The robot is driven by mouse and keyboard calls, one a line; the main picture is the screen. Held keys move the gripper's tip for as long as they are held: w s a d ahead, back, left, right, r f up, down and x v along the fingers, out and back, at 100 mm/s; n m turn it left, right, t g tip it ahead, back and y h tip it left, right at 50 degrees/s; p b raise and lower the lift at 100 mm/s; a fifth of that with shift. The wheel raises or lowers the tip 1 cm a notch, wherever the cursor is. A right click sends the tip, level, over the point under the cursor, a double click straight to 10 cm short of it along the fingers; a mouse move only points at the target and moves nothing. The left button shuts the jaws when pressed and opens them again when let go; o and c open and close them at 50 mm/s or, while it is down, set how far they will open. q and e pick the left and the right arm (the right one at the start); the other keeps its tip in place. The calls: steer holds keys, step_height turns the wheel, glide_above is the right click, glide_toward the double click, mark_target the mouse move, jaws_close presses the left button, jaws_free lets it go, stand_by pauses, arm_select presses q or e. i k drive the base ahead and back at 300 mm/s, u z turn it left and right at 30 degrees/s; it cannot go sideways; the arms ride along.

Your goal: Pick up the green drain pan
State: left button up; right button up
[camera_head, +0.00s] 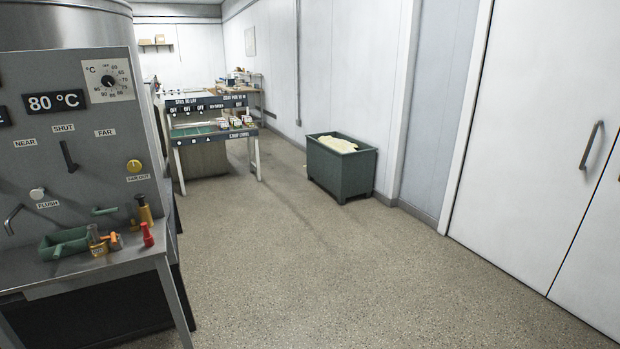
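A green pan (64,243) with a handle sits on the metal bench (100,264) at the left, below the grey machine panel. It appears to be the drain pan. A green bar-like piece (104,211) sticks out from the panel just above and to its right. Neither of my grippers shows in the head view, so I cannot see their state.
Several small tools with red, yellow and brown handles (147,235) stand beside the pan. A dark green bin (341,172) with pale contents stands by the right wall. A labelled worktable (214,133) stands farther back. The middle floor (290,250) is clear.

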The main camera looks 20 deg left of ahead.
mark_target(64, 248)
steer(key=u, duration=1.1)
steer(key=i, duration=1.65)
steer(key=u, duration=0.85)
